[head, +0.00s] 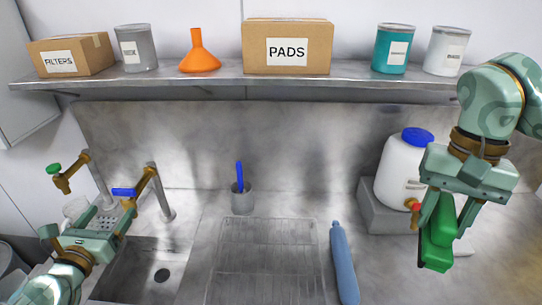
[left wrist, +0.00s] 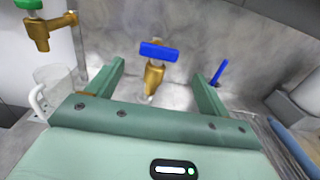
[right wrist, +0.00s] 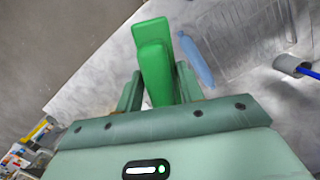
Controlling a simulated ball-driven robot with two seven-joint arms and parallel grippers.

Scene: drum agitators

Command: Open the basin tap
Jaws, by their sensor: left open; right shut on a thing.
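The brass tap over the basin has a blue bar handle (head: 123,192) that lies crosswise. It also shows in the left wrist view (left wrist: 158,51), straight ahead between my fingers. My left gripper (head: 88,226) is open and empty, in front of and below the blue handle. In the left wrist view its fingers (left wrist: 158,74) stand apart on either side of the tap, with no contact that I can make out. The steel basin (head: 130,278) lies below. My right gripper (head: 446,205) is shut on a green block-like thing (right wrist: 156,70), held up at the right.
A second brass tap with a green handle (head: 54,168) stands to the left, above a clear jug (left wrist: 55,80). A cup with a blue stick (head: 241,198) and a blue bottle (head: 343,262) are right of the basin. A white canister (head: 397,172) stands behind my right gripper.

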